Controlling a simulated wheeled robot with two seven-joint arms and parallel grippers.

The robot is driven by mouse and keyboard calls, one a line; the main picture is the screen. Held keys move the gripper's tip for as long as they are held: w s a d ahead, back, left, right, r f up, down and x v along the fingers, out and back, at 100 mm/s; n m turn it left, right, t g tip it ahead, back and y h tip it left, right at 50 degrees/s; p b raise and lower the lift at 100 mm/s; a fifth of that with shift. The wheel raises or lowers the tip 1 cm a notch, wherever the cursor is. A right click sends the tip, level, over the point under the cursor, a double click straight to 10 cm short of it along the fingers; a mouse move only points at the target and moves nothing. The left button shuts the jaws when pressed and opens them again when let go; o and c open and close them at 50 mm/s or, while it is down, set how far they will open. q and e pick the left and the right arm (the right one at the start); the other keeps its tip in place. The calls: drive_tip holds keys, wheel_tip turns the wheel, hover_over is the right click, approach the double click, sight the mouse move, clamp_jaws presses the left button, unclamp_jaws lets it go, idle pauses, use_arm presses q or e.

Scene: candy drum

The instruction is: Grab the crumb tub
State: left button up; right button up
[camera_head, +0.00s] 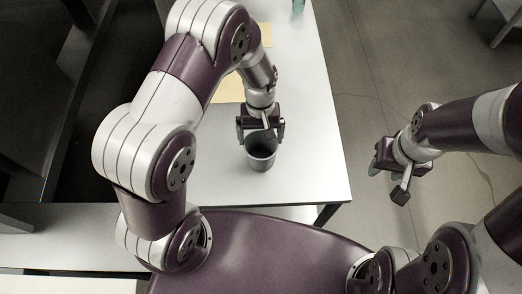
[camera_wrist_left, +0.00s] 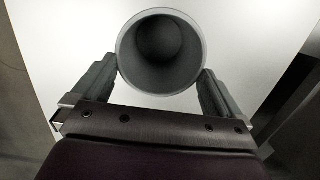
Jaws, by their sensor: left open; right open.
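The crumb tub is a grey, round, open-topped container (camera_head: 261,157) standing upright near the front end of the white table. In the left wrist view the tub (camera_wrist_left: 160,84) shows from above, with a dark hollow inside. My left gripper (camera_head: 261,130) is at the tub, its fingers open. In the wrist view the left gripper's fingers (camera_wrist_left: 160,85) lie on either side of the tub's near part; I cannot tell whether they touch it. My right gripper (camera_head: 386,182) is open and empty, off to the right of the table above the floor.
The white table (camera_head: 315,165) has bare room right of the tub. A yellowish sheet (camera_head: 230,90) lies farther back, partly hidden by my left arm. A small greenish object (camera_head: 298,5) stands at the far edge. Grey floor is open at right.

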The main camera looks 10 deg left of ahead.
use_arm(q)
hover_over(261, 149)
drive_tip(key=s, duration=0.3)
drive_tip(key=f, duration=0.6)
drive_tip(key=shift+d+f, duration=0.1)
drive_tip(key=shift+d, duration=0.25)
drive_tip(key=shift+c, duration=0.7)
drive_tip(key=c, duration=0.5)
drive_tip(key=shift+r, duration=0.2)
drive_tip(key=shift+c, duration=0.2)
